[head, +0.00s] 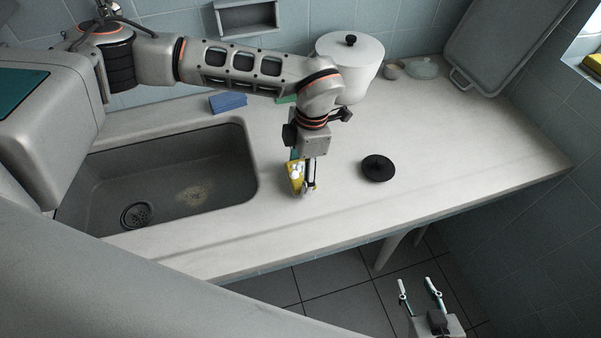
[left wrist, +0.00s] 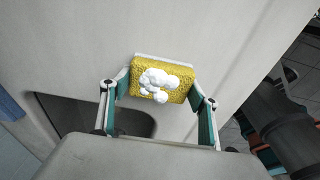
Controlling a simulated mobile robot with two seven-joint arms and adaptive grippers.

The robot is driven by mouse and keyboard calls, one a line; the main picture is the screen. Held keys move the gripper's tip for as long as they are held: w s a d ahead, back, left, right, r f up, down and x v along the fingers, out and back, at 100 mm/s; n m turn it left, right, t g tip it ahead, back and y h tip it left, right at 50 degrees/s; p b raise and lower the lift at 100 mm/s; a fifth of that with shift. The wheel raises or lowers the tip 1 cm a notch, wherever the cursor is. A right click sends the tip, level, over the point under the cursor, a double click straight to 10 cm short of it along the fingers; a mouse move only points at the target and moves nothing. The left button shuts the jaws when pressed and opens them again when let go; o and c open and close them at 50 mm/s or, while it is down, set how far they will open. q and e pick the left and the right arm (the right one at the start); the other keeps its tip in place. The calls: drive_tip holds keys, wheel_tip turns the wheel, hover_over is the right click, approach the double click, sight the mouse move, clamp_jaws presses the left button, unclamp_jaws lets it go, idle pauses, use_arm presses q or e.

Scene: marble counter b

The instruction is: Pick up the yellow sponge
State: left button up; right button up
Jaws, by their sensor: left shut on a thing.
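The yellow sponge (head: 293,183) is at the counter, right of the sink, partly hidden by my left gripper (head: 303,187). The left wrist view shows the sponge (left wrist: 180,96) with white foam on its face and a pale layer along its far edge. My left gripper (left wrist: 159,88) is shut on the sponge, with a finger at each short end. I cannot tell whether the sponge touches the counter or is just above it. My right gripper (head: 420,288) is empty and open, low in front of the counter, over the floor.
The sink (head: 160,185) lies left of the sponge. A black round lid-like object (head: 378,168) sits to its right. A blue block (head: 228,102), a white pot (head: 350,60) and a small glass dish (head: 424,68) stand at the back. The counter's right part is clear.

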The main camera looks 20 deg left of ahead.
sight(300, 172)
use_arm(q)
wheel_tip(300, 172, up, 20)
drive_tip(key=shift+b, duration=0.35)
drive_tip(key=shift+f, duration=0.2)
idle(0.3)
